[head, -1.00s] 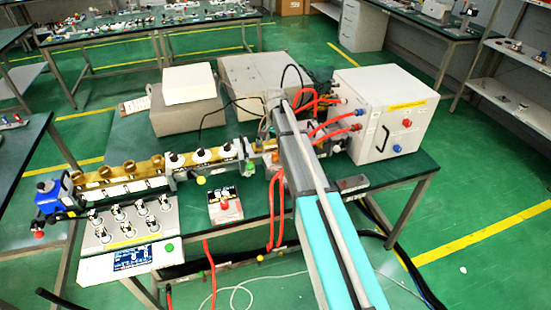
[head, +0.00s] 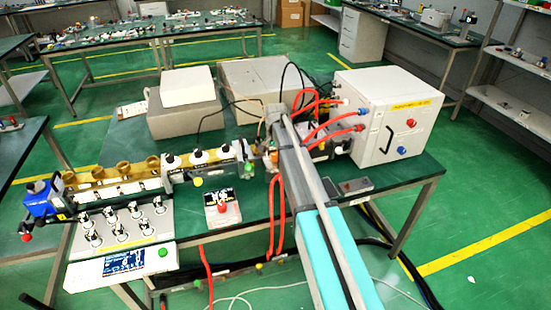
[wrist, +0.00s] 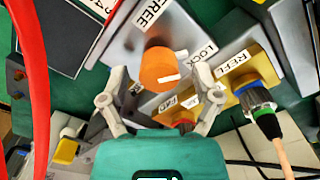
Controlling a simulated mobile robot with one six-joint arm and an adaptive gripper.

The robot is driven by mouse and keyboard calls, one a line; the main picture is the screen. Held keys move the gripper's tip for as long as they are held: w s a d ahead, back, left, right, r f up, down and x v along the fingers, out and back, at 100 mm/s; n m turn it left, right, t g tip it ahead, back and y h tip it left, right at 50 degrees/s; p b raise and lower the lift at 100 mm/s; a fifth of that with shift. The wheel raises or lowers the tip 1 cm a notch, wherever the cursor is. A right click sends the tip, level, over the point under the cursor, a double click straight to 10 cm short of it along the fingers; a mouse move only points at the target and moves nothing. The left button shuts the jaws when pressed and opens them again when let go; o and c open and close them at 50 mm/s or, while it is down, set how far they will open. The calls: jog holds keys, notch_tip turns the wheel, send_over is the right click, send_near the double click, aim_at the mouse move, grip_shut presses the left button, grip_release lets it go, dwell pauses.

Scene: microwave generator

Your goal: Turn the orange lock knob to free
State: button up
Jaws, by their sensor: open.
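The orange lock knob (wrist: 158,68) shows in the wrist view, on a pale metal block. A white mark on the knob's face points right, toward the side with the LOCK label (wrist: 203,55). The FREE label (wrist: 150,14) is above the knob. My gripper (wrist: 160,80) is open, with one finger to the left of the knob and one to the right. Gaps show between the fingers and the knob, though I cannot tell the depth. In the head view my arm hides the knob and the gripper.
A yellow block with a REFL label (wrist: 230,66) and a dark cable plug (wrist: 262,115) sit right of the knob. A red cable (wrist: 32,70) runs along the left. In the head view, a white cabinet (head: 410,115) with red hoses stands right of my arm.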

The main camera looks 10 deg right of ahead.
dwell(0.3)
grip_shut()
dwell(0.3)
jog(key=shift+n, duration=0.4)
jog(key=n, duration=1.1)
jog(key=shift+a, duration=0.1)
dwell(0.5)
